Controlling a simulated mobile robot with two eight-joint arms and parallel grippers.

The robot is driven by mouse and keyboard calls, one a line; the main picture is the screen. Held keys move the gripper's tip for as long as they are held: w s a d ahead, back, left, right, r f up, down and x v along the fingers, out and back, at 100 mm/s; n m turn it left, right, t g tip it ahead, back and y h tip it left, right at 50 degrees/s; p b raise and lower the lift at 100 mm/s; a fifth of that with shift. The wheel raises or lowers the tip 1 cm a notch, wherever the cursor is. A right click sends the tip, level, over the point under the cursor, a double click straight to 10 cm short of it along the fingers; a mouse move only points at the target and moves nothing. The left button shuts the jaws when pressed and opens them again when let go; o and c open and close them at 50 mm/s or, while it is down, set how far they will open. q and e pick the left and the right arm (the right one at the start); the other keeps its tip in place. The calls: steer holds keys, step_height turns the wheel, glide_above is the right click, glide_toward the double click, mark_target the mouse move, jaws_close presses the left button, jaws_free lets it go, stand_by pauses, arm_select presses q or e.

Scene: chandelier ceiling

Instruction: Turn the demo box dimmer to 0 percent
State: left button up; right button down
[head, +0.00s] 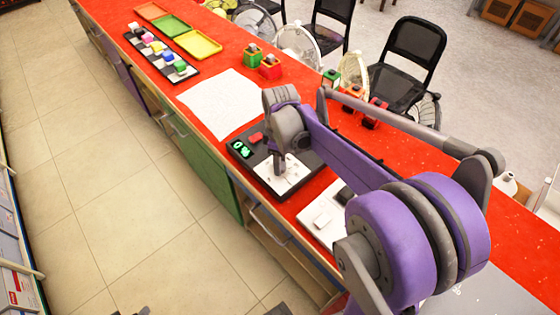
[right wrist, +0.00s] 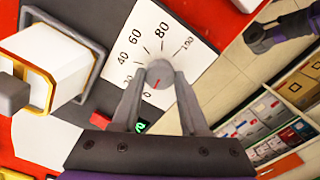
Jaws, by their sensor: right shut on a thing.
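The demo box (head: 240,160) is a black box on the red counter. It has a green lit display (head: 241,149), a red part and a white dial plate (head: 292,178). In the right wrist view the dial plate (right wrist: 130,20) reads up to 100. The round grey dimmer knob (right wrist: 160,72) has a red mark that points down, near the 0. My right gripper (head: 279,170) is shut on the knob, one finger on each side. The display is mostly hidden in the wrist view. My left gripper (right wrist: 257,38) shows at that view's upper right, away from the box; its jaws are unclear.
A white sheet (head: 222,103) lies beyond the box, and a white-faced device (head: 322,220) stands nearer me. Coloured trays (head: 172,25), a black rack of blocks (head: 178,76) and small red and green items (head: 270,66) are farther off. Chairs (head: 414,50) and fans stand behind the counter.

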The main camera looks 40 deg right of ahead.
steer(key=shift+n, duration=0.3)
stand_by(0.4)
steer(key=shift+c, duration=2.1)
jaws_free()
step_height(320, 180, up, 11)
steer(key=shift+p, duration=0.45)
steer(key=shift+f, duration=0.1)
